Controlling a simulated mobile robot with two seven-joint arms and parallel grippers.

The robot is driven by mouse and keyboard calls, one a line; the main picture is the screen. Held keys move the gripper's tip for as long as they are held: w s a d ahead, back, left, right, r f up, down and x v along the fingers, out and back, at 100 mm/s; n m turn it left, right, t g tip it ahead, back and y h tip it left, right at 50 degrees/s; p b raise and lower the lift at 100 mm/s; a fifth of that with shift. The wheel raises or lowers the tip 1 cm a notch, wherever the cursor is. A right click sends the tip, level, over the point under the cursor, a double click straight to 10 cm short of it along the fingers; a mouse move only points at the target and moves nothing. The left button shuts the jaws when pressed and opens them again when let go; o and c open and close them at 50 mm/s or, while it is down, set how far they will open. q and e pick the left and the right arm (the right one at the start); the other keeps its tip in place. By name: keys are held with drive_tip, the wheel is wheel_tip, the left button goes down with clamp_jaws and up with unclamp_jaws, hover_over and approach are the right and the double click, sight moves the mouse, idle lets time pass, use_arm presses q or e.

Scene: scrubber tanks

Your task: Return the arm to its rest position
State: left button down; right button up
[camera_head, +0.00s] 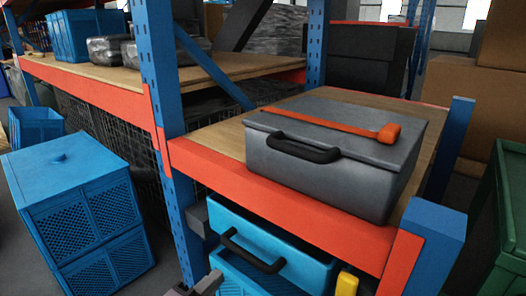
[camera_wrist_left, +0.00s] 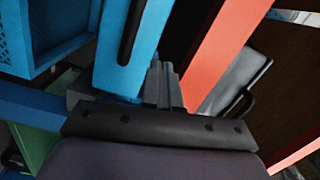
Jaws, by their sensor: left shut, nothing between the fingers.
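My left gripper (camera_head: 195,288) shows only in part at the bottom edge of the head view, in front of and below the rack's front edge. In the left wrist view its two grey fingers (camera_wrist_left: 163,86) are together with nothing between them. They point toward a blue container (camera_head: 285,262) with a black handle, below the orange beam. That blue container also fills the upper middle of the left wrist view (camera_wrist_left: 150,45). I cannot tell whether the fingers touch it. My right gripper is not in view.
A grey case (camera_head: 345,165) with an orange strap-like tool (camera_head: 330,124) on its lid sits on the wooden shelf. An orange beam (camera_head: 280,200) and blue posts (camera_head: 158,100) frame the rack. Blue crates (camera_head: 75,195) stand at left, and a yellow object (camera_head: 347,283) is below.

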use_arm(q)
drive_tip(key=s+a+f+n+g+y, duration=0.2)
drive_tip(key=s+f+n+y, duration=0.1)
drive_tip(key=s+n, duration=0.6)
drive_tip(key=s+a+f+n+g+y, duration=0.2)
drive_tip(key=s+f+n+y, duration=0.1)
drive_tip(key=s+n, duration=0.65)
drive_tip(key=s+a+r+p, duration=0.1)
drive_tip(key=a+r+p, duration=0.1)
drive_tip(key=r+p, duration=0.5)
drive_tip(key=s+a+r+n+y+p, duration=0.1)
drive_tip(key=a+r+p, duration=0.1)
drive_tip(key=r+p, duration=0.6)
drive_tip(key=p, duration=0.7)
drive_tip(key=shift+s+g+y, duration=0.3)
drive_tip(key=shift+s, duration=0.05)
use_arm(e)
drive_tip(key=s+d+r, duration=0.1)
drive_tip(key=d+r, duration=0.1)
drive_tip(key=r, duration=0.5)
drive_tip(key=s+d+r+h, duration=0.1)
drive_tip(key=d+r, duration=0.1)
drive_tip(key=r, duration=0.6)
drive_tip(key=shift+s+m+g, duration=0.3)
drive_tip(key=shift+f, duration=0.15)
